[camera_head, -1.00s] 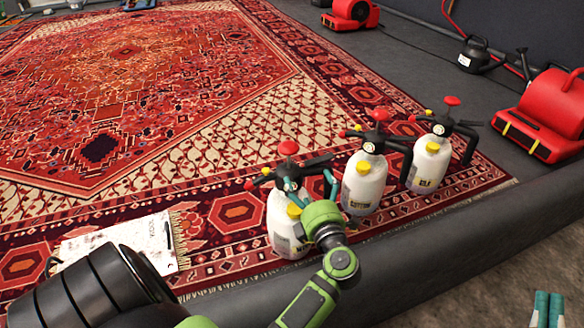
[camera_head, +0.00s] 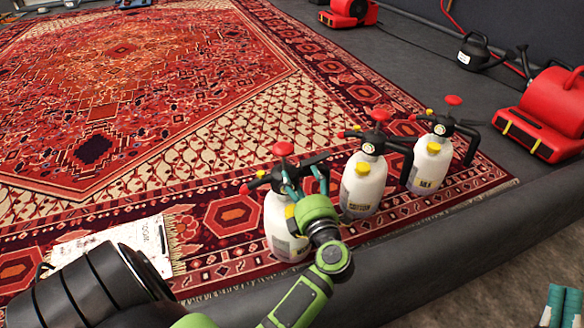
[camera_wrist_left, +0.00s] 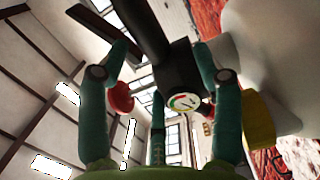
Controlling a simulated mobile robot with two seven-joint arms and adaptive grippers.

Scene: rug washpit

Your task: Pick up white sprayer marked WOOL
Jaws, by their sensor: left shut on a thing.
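Three white sprayers with red knobs and yellow caps stand in a row along the rug's near edge. My left gripper (camera_head: 306,184) is shut on the black head of the leftmost sprayer (camera_head: 277,222), below its red knob. The left wrist view shows the teal fingers (camera_wrist_left: 155,95) around the black head with its round gauge (camera_wrist_left: 184,102). I cannot tell whether its base touches the rug. The middle sprayer (camera_head: 362,186) and right sprayer (camera_head: 428,166) stand upright, apart from my gripper. My right gripper (camera_head: 556,310) shows only teal fingertips at the bottom right.
A large red patterned rug (camera_head: 130,130) covers the floor. A dark padded rim (camera_head: 400,265) runs along its near side. A white sheet (camera_head: 105,250) lies at left. A red blower (camera_head: 543,112) and a black kettle-like vessel (camera_head: 475,50) stand at right.

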